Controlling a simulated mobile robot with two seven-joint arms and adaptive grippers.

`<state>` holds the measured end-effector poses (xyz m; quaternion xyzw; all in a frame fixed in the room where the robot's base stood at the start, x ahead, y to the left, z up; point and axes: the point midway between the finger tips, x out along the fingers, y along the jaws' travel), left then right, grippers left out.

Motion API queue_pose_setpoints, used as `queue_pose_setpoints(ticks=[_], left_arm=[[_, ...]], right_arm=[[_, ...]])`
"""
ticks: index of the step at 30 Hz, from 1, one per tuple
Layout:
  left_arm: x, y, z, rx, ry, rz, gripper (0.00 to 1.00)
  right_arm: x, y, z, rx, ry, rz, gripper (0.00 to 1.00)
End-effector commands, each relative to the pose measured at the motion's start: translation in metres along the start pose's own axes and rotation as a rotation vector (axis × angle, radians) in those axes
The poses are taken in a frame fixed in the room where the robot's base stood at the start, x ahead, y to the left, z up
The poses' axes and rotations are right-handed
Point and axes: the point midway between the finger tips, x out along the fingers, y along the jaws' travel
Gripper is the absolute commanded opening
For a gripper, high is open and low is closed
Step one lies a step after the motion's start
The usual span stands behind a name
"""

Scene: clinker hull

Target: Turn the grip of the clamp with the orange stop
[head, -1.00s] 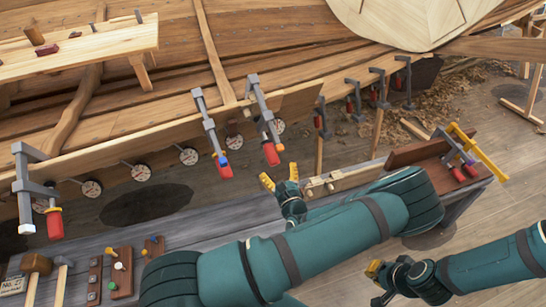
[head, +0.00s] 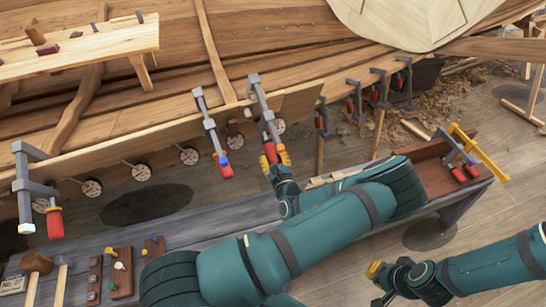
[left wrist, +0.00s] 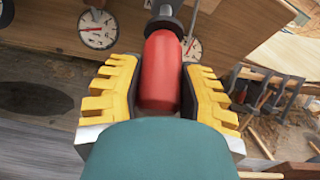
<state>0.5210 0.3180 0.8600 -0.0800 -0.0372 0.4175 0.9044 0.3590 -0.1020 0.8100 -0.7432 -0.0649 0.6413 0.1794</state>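A grey clamp (head: 257,98) with a red grip hangs on the hull plank, the right one of the two middle clamps. An orange spot showed at its lower end earlier; now my gripper covers that place. My left gripper (head: 275,160) is at its lower end. In the left wrist view the red grip (left wrist: 161,75) stands between the yellow fingers (left wrist: 160,95), which look closed against both sides. My right gripper (head: 376,284) is low at the right, away from the clamps; its finger opening is unclear.
A blue-stopped clamp (head: 206,118) hangs close on the left, another clamp (head: 38,187) farther left. Several clamps (head: 380,88) hang to the right. Round dials (head: 189,156) line the plank. The bench (head: 215,222) below holds tools and a wooden tray (head: 425,172).

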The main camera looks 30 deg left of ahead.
Motion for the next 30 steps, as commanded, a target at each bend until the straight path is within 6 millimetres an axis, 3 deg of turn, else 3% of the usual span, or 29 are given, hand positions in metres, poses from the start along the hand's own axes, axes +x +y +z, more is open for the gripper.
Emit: queue_pose_setpoints(ticks=[16, 30], left_arm=[[0.0006, -0.0007, 0.0008, 0.06, 0.0, 0.036, 0.02], [0.001, -0.0003, -0.0001, 0.399, 0.0, 0.221, 0.01]], right_arm=[[-0.0026, -0.001, -0.0012, 0.001, 0.002, 0.0, 0.0], [-0.0053, -0.002, -0.0031, 0.002, 0.007, 0.001, 0.0]])
